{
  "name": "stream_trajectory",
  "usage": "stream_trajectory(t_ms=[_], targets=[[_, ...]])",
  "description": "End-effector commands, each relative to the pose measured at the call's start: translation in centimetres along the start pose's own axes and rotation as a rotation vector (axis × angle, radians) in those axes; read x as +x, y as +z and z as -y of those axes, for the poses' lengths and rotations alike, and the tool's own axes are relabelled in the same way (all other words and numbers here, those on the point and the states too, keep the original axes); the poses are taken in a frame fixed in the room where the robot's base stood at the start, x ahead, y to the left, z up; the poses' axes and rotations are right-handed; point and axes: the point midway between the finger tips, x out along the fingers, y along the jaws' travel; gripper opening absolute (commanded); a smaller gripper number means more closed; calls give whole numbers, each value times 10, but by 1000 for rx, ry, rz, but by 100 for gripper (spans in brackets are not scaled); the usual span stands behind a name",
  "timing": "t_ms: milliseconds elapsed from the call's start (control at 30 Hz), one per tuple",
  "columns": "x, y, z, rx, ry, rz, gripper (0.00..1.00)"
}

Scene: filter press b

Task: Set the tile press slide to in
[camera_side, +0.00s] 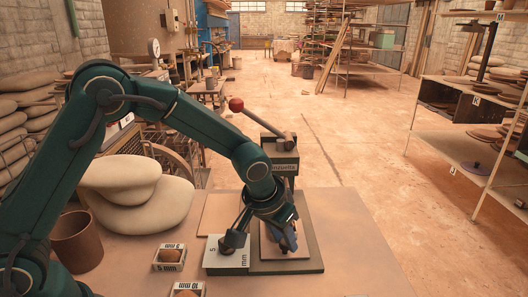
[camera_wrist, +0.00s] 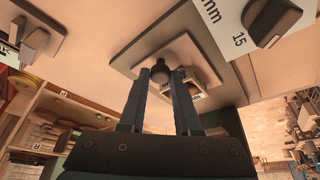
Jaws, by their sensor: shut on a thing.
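The tile press (camera_side: 283,160) stands on the bench in the side view, with a lever ending in a red ball (camera_side: 236,104). Its grey base plate (camera_side: 312,262) carries a tan tile-like slide (camera_side: 270,262) with my gripper over it. In the wrist view the slide plate (camera_wrist: 150,62) shows above my fingers. My gripper (camera_side: 287,240) points down at the slide. In the wrist view my gripper (camera_wrist: 163,72) is shut on a small dark round knob (camera_wrist: 160,74). The knob's lower part is hidden between the fingers. I cannot tell exactly how far in the slide sits.
A white dial plate with a dark knob (camera_side: 233,240) is beside the slide on the left; it also shows in the wrist view (camera_wrist: 272,20). Small marked boxes (camera_side: 169,257), a brown cup (camera_side: 77,240) and pale clay lumps (camera_side: 130,190) are left. The bench's right side (camera_side: 355,240) is clear.

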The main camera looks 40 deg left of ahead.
Motion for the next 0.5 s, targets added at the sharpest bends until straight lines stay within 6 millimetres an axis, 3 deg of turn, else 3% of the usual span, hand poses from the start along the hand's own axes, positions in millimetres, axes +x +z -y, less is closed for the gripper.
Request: stream_trajectory(t_ms=[200,500], targets=[[16,-39,44,-10,-4,-5,0],[26,-64,69,-2,0,-4,0]])
